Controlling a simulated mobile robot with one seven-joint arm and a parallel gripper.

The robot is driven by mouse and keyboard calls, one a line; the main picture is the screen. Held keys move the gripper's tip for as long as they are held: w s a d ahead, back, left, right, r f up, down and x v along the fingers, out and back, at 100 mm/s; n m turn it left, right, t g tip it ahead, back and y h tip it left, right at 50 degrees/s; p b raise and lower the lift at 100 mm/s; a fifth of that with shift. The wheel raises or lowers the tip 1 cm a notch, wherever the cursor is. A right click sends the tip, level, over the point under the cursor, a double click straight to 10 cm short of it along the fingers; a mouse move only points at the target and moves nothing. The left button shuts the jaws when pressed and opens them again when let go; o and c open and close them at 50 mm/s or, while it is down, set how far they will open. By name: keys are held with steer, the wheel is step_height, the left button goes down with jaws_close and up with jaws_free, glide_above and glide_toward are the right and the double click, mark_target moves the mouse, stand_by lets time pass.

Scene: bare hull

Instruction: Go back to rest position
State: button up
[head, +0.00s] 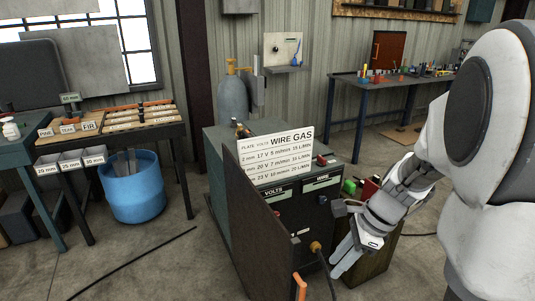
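My gripper (345,259) hangs at the end of my white and grey arm in the head view, right of centre. Its pale fingers point down and to the left. They are beside the right side of the front of the welding machine (280,215), which has dark panels with a VOLTS label. I cannot tell whether the fingers touch the machine. The fingers overlap in this view, so their gap is not clear. I see nothing held between them.
A WIRE GAS settings card (276,155) stands on the machine. A dark upright panel (257,235) is at its left. A wooden box (370,262) stands behind my gripper. A blue bin (135,188) and benches stand farther back. Floor at the lower left is mostly clear.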

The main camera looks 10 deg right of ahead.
steer(key=s+a+r+n+t+h+p, duration=0.1)
steer(key=s+a+r+n+t+h, duration=0.1)
steer(key=s+r+n, duration=0.4)
steer(key=s+a+r+n+t+h+p, duration=0.1)
steer(key=s+a+r+n, duration=0.3)
steer(key=r+n, duration=0.5)
steer(key=shift+s+a+r+n+t+h+p, duration=0.35)
steer(key=shift+s+n+t+h, duration=0.4)
steer(key=shift+n, duration=2.05)
